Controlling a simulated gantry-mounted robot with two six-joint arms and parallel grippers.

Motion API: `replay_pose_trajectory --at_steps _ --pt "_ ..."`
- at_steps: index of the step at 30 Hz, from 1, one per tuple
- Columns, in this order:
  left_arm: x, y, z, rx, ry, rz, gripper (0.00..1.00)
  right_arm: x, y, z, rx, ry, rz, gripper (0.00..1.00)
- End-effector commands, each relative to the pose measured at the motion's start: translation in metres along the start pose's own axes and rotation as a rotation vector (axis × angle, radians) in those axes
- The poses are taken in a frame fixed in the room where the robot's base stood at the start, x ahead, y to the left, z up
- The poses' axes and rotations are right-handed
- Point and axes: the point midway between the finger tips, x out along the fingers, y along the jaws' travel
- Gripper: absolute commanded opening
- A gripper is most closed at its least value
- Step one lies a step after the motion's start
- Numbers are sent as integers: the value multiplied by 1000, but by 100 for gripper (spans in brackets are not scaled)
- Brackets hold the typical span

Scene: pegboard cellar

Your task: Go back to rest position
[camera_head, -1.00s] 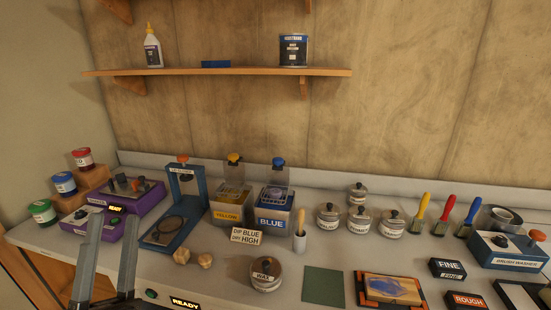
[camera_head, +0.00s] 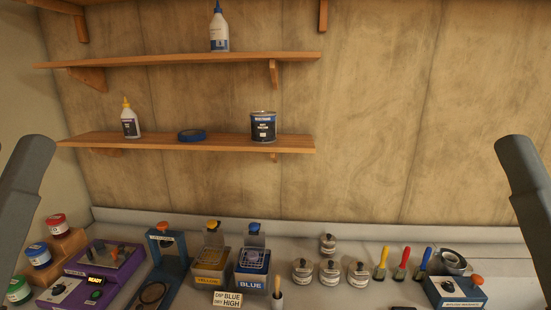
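My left arm (camera_head: 20,195) shows as a dark grey link at the left edge of the head view. My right arm (camera_head: 528,185) shows as a similar dark grey link at the right edge. Both links are raised in front of the wall, one on each side, and are cut off by the picture's edges. No gripper fingers can be made out on either side, so what they hold is hidden.
The bench holds a purple device (camera_head: 100,267), a blue press (camera_head: 168,265), yellow (camera_head: 207,276) and blue (camera_head: 252,280) dip tanks, lidded jars, brushes and a brush washer (camera_head: 457,291). Shelves (camera_head: 190,146) with bottles and a can (camera_head: 263,127) hang above. The space between my arms is clear.

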Motion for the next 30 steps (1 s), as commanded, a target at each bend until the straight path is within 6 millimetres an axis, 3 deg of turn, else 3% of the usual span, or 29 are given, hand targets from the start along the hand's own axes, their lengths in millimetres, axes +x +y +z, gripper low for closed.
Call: replay_pose_trajectory --at_steps 1,3,9,12,16,24,26,30 --pt "38 0 -35 1 0 0 47 38 0 -36 0 0 0 50" --pt "63 0 -58 1 0 -1 47 63 0 -58 0 0 0 50" --pt "125 -1 -115 1 -1 -1 47 125 0 -116 0 0 0 50" --pt "142 -1 -131 2 -1 -1 47 142 0 -131 0 0 0 50" --pt "149 -1 -137 2 -1 -1 47 149 0 -137 0 0 0 50" --pt "144 -1 -132 2 -1 -1 47 144 0 -132 0 -1 0 50" --pt "138 -1 -127 2 -1 -1 47 138 0 -127 0 -1 0 50" --pt "109 -1 -100 2 -1 -1 47 109 0 -100 0 0 0 50"
